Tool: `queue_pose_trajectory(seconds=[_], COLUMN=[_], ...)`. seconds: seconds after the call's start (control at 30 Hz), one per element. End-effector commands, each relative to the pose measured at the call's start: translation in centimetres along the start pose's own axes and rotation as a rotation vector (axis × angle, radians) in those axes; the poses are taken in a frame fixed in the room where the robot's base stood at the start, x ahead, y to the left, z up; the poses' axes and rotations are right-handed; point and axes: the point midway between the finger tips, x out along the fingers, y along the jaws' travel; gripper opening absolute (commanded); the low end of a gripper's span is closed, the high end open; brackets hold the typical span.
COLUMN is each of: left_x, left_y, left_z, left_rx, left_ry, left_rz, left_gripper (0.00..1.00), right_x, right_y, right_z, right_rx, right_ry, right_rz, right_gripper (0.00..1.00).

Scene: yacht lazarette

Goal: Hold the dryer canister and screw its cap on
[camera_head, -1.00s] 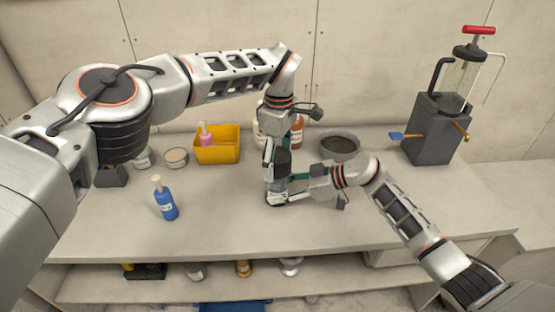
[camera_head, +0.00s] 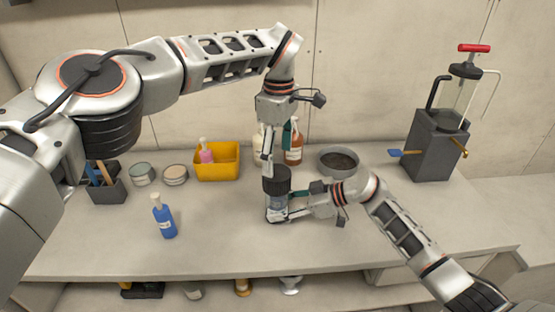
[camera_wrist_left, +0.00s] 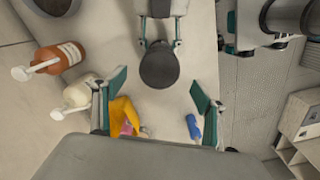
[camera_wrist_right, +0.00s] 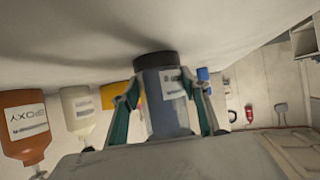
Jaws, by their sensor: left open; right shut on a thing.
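The dryer canister (camera_head: 277,205) stands upright on the bench, a clear body with bluish contents and a label. Its black cap (camera_head: 277,180) sits on top; how tightly it is seated cannot be told. My right gripper (camera_head: 283,212) is shut around the canister body from the right; the right wrist view shows the canister (camera_wrist_right: 166,100) between its fingers. My left gripper (camera_head: 272,150) is open above the cap, pointing down. In the left wrist view the cap (camera_wrist_left: 160,65) lies beyond the spread, empty fingers, apart from them.
A blue pump bottle (camera_head: 165,217) stands left on the bench. A grey pump unit (camera_head: 432,148) is at the right. The front bench is clear.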

Motion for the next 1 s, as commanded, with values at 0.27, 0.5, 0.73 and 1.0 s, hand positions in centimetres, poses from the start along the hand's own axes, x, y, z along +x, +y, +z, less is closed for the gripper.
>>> queue_pose_trajectory(seconds=[0.27,0.5,0.73,1.0], left_x=[0.0,0.0,0.0,0.0], left_y=[0.0,0.0,0.0,0.0], left_z=[0.0,0.0,0.0,0.0], left_rx=[0.0,0.0,0.0,-0.001], left_ry=[0.0,0.0,0.0,0.0], left_rz=[0.0,0.0,0.0,0.0], left_gripper=[0.71,0.71,0.71,0.71], right_x=[0.0,0.0,-1.9,-7.4], right_y=[0.0,0.0,0.1,0.1], right_z=[0.0,0.0,0.1,0.1], right_rx=[0.0,0.0,-0.002,-0.002], right_ry=[0.0,0.0,-0.001,-0.003], right_rz=[0.0,0.0,0.003,0.003], right_gripper=[0.64,0.64,0.64,0.64])
